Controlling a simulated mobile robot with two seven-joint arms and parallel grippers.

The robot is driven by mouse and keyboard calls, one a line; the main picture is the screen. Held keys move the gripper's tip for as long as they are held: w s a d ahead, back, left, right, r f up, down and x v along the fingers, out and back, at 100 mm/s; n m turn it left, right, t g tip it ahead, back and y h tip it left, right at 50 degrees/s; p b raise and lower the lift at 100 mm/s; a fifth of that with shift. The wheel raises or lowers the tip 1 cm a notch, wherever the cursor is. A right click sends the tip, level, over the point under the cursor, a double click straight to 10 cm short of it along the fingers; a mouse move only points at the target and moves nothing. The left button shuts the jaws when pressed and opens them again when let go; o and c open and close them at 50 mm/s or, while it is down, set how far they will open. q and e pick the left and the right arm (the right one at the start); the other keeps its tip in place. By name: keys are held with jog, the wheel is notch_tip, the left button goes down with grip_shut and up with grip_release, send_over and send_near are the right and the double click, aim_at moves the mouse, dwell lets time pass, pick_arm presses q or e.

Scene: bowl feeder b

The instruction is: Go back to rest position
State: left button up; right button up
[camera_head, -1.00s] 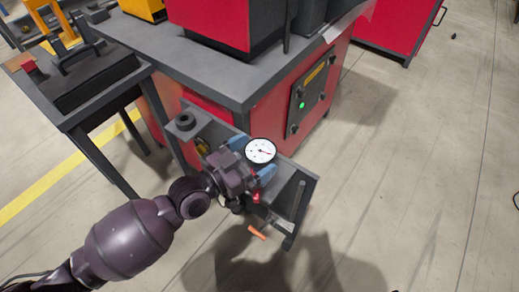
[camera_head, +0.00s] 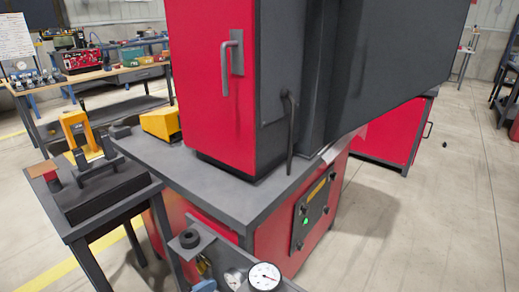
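My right gripper is not in view. A white dial gauge (camera_head: 264,276) is at the bottom on the small side shelf (camera_head: 222,247). A second, smaller gauge (camera_head: 235,278) shows just left of it.
A large red and dark grey machine (camera_head: 215,85) stands on a grey-topped red cabinet (camera_head: 265,240). A side table (camera_head: 75,220) with a yellow fixture (camera_head: 78,130) is at left. A workbench (camera_head: 100,75) stands behind. Open floor (camera_head: 430,220) lies at right.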

pick_arm(q)
jog(key=s+a+f+n+y+p, duration=0.3)
jog(key=s+a+n+y+p, duration=0.5)
jog(key=s+a+y, duration=0.5)
jog(key=s+a+p, duration=0.2)
jog(key=s+a, duration=0.3)
jog(key=s, duration=0.4)
jog(key=shift+a+n+y+p, duration=0.25)
jog(key=shift+n+y+p, duration=0.05)
jog(key=shift+n+p, duration=0.1)
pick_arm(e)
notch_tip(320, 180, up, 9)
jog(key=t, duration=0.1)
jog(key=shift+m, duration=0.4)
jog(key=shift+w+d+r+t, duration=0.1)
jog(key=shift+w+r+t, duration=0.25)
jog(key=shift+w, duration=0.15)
